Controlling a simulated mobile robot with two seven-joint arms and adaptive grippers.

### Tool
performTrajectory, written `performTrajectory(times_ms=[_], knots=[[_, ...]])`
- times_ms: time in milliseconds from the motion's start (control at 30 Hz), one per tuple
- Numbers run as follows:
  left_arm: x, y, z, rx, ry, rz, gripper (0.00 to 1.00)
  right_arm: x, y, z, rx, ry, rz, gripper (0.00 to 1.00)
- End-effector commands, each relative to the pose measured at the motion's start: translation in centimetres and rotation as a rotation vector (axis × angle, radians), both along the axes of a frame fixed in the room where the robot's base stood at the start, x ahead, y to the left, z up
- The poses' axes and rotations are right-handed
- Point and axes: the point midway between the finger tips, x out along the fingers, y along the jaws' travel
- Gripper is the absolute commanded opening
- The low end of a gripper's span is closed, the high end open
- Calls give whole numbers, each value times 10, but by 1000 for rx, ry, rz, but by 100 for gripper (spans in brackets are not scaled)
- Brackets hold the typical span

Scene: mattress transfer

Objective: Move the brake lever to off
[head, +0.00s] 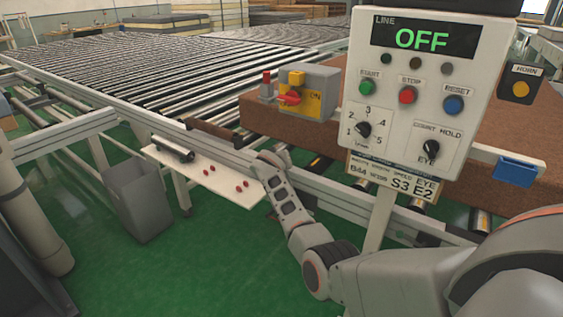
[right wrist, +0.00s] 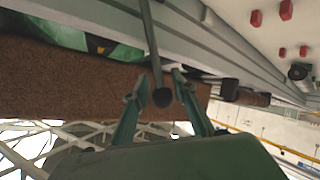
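In the right wrist view, a thin dark lever (right wrist: 151,45) with a round black knob (right wrist: 161,97) runs down between the fingers of my right gripper (right wrist: 159,86). I take it to be the brake lever. The fingers are apart, one on each side of the lever, with gaps visible. In the head view my right arm (head: 290,205) reaches to the conveyor's side rail; its wrist hides the gripper and the lever. No label showing the lever's setting is readable. My left gripper is not in view.
The control panel (head: 425,112) reads LINE OFF. A box with a red rotary switch (head: 290,98) stands behind the rail. A brown mattress (head: 530,130) lies on the conveyor. A white shelf (head: 205,180) with red knobs and a grey bin (head: 137,200) are left of my arm.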

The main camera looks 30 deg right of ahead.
Motion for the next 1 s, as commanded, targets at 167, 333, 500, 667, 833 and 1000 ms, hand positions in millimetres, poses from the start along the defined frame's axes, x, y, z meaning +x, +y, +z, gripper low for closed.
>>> performTrajectory(times_ms=[167, 333, 500, 667, 833, 1000], knots=[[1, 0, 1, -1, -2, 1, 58, 1, 0, 34, 1, -8, -2, 26], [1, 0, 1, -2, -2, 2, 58, 1, -1, 66, 1, -10, -1, 26], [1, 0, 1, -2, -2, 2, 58, 1, -1, 87, -1, -7, -1, 26], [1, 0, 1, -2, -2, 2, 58, 1, 0, 94, -2, -5, 0, 26], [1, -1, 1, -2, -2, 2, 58, 1, -1, 95, -1, -4, 0, 26], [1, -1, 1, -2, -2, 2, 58, 1, 0, 94, -2, -4, 0, 26]])
